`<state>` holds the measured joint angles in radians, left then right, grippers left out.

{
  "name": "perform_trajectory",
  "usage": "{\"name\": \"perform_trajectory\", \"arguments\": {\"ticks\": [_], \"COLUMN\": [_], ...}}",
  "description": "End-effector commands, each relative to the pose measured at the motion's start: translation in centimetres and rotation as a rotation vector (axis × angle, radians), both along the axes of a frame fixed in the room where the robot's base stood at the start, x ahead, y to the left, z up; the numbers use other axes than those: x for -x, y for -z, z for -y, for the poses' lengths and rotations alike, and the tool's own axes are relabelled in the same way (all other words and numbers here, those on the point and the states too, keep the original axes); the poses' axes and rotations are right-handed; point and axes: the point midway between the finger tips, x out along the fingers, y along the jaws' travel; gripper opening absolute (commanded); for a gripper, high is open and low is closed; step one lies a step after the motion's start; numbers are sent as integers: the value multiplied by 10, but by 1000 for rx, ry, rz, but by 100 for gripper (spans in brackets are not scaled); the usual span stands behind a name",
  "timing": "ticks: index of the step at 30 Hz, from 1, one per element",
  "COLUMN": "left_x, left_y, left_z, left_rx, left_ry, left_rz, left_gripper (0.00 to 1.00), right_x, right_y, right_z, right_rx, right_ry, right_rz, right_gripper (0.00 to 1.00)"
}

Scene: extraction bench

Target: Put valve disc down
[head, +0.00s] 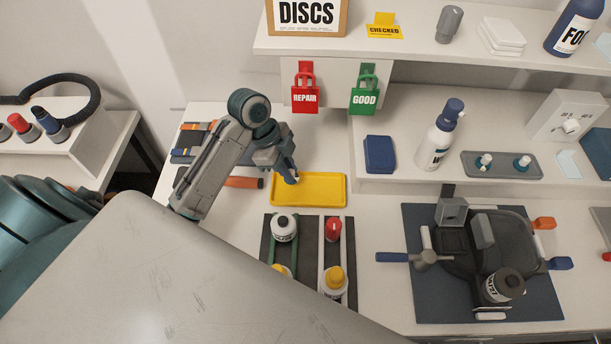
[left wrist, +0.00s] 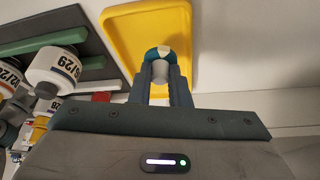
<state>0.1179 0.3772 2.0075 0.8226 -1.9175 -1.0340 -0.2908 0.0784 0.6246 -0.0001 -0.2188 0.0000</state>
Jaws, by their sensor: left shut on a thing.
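My left gripper (head: 289,178) comes in from the left over the left end of the yellow tray (head: 325,190). In the left wrist view, the fingers (left wrist: 160,80) are shut on the valve disc (left wrist: 153,53), a small teal piece with a cream patch. The disc shows against the yellow tray (left wrist: 122,35), but I cannot tell whether it touches it. In the head view the gripper mostly hides the disc. My right gripper is not in view.
A dark rack (head: 308,232) with several bottles stands just in front of the tray. A grey tray (head: 503,172) with two similar pieces sits on the right shelf. Red REPAIR (head: 305,98) and green GOOD (head: 364,100) tags hang behind. Most of the yellow tray is bare.

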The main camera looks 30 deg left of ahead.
Motion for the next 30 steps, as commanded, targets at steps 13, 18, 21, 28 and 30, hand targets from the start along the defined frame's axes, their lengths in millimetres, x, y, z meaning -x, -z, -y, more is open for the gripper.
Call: {"name": "perform_trajectory", "arguments": {"ticks": [13, 18, 21, 28, 30], "left_x": [-6, -8, -8, -8, -8], "left_y": [17, 29, 31, 33, 33], "left_z": [35, 44, 44, 44, 44], "left_rx": [5, 0, -2, -2, -2], "left_ry": [0, -1, 0, 0, 0], "left_rz": [-2, -1, 0, 0, 0], "left_gripper": [0, 0, 0, 0, 28], "right_x": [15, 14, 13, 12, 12], "right_y": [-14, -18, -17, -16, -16], "right_z": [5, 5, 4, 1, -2], "right_rx": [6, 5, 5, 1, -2], "right_ry": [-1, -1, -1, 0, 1], "right_rz": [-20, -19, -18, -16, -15], "right_gripper": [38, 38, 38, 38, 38]}}
